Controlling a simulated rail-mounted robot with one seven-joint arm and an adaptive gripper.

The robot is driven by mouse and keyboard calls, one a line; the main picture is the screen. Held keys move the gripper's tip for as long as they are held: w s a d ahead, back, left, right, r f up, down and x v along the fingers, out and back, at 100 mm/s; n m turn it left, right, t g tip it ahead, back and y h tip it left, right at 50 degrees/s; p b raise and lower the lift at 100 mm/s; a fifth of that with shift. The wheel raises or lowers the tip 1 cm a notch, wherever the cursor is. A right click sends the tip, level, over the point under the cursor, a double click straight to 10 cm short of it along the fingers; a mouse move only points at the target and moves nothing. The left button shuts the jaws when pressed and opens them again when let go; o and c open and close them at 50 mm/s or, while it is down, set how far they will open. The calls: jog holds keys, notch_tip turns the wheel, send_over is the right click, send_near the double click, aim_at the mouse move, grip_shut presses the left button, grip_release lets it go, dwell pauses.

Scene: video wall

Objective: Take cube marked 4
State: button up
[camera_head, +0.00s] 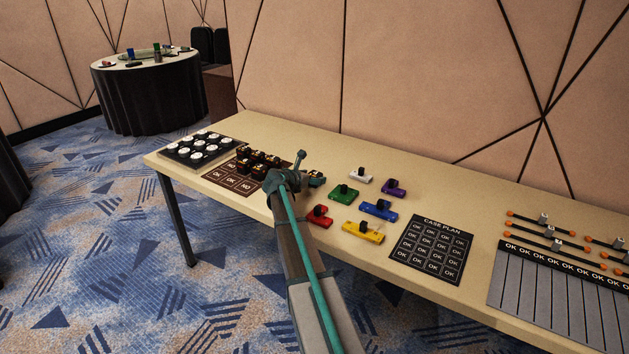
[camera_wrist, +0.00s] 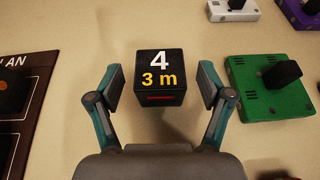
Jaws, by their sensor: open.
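The black cube marked 4 (camera_wrist: 160,93) shows in the wrist view, with a white "4" and yellow "3 m" on its top face and a red mark on its side. It rests on the beige table. My gripper (camera_wrist: 161,86) is open, with one finger on each side of the cube and a visible gap on both sides. In the head view my arm and gripper largely hide this cube at the table's middle left.
A green block (camera_wrist: 268,92) with a black knob is close right of my gripper. A brown board (camera_head: 218,181) with several black cubes (camera_head: 258,160) lies left. Red (camera_head: 319,216), yellow (camera_head: 362,232) and blue (camera_head: 379,209) blocks stand right of my arm, before the case plan (camera_head: 432,250).

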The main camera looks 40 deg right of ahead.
jog(key=shift+w+d+f, duration=0.2)
jog(key=shift+d+f, duration=0.05)
jog(key=shift+d, duration=0.4)
jog(key=c, duration=1.3)
jog(key=shift+r, duration=0.15)
